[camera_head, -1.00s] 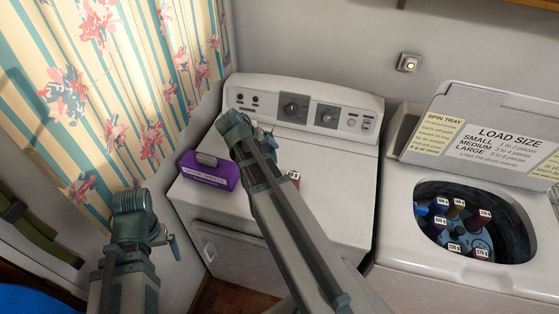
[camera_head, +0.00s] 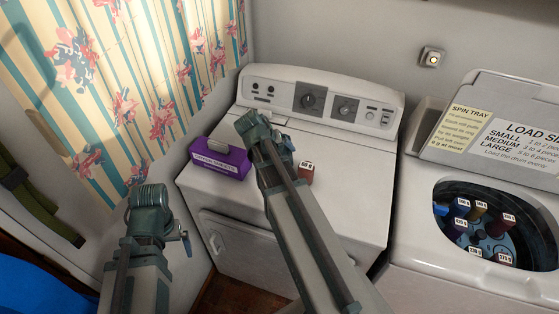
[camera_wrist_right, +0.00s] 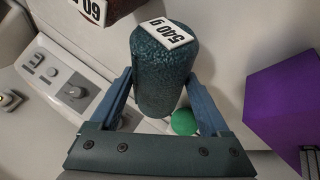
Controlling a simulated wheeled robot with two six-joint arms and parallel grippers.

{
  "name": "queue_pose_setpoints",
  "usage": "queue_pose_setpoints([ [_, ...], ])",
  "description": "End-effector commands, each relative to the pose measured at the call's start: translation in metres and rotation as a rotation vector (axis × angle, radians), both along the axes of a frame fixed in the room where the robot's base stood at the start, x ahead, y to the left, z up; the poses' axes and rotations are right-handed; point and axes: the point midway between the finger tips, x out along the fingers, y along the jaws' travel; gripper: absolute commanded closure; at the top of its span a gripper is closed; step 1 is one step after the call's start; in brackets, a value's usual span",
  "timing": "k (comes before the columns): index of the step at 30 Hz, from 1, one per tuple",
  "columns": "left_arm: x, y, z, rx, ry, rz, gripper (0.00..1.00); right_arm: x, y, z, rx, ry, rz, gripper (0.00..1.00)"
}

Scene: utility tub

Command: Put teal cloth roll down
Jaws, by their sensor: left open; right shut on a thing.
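The teal cloth roll (camera_wrist_right: 165,75) carries a white "540 g" label and sits between the two blue fingers of my right gripper (camera_wrist_right: 158,98), which is shut on it. In the head view my right gripper (camera_head: 284,148) is over the white dryer top, and my own arm largely hides it and the roll. I cannot tell whether the roll touches the top. My left gripper (camera_head: 186,242) is open at the lower left, in front of the dryer's left side and away from the rolls.
The white dryer (camera_head: 345,165) bears a purple box (camera_head: 218,158) on its left and a dark red labelled roll (camera_head: 306,175) right of my right gripper. A green round thing (camera_wrist_right: 184,123) shows in the wrist view. The open washer tub (camera_head: 440,212) holds several labelled rolls.

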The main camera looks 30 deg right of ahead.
Motion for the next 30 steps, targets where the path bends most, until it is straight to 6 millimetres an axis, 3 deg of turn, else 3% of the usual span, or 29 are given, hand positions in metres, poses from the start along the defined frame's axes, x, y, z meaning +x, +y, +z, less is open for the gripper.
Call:
queue_pose_setpoints([
  [11, 0.0, 0.0, -0.037, 0.0, 0.0, 0.0, 0.0, 0.0, 0.0, -0.037, -0.001, -0.001, 0.0, 1.0],
  [19, 0.0, 0.0, -0.036, 0.0, 0.0, 0.0, 0.0, 0.0, 0.0, -0.036, 0.0, 0.0, 0.0, 1.0],
  [20, 0.0, 0.0, -0.037, 0.0, 0.0, 0.0, 0.0, 0.0, 0.0, -0.037, 0.002, 0.001, -0.001, 0.16],
  [23, 0.0, 0.0, -0.037, 0.0, 0.0, 0.0, 0.0, 0.0, 0.0, -0.037, 0.002, 0.001, 0.0, 0.0],
  [30, 0.0, 0.0, -0.036, 0.0, 0.0, 0.0, 0.0, 0.0, 0.0, -0.036, 0.001, 0.001, 0.0, 0.0],
])
